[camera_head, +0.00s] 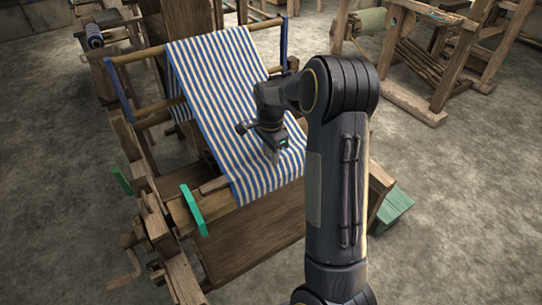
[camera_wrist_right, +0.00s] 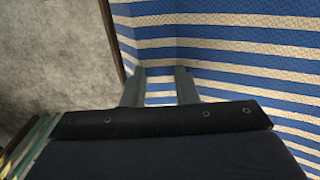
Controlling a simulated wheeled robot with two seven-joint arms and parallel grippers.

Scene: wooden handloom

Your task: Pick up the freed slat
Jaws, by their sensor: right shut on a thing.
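The blue-and-white striped cloth (camera_head: 225,95) hangs over the loom's bars and down its front. My right gripper (camera_head: 273,155) is at the cloth's lower right part, pointing down. In the right wrist view its two fingers (camera_wrist_right: 160,86) stand a little apart with striped cloth (camera_wrist_right: 240,60) between and behind them. It is shut on the cloth there; I cannot tell whether a slat is inside the fold. A short wooden slat end (camera_head: 213,185) shows at the cloth's lower left edge, and the rest is hidden. My left gripper is not in view.
The wooden loom frame (camera_head: 170,275) surrounds the cloth. A green strip (camera_head: 194,209) stands at its front left, and a green block (camera_head: 393,211) lies at the right. Another wooden frame (camera_head: 455,70) stands at the back right. The floor (camera_head: 460,200) at the right is clear.

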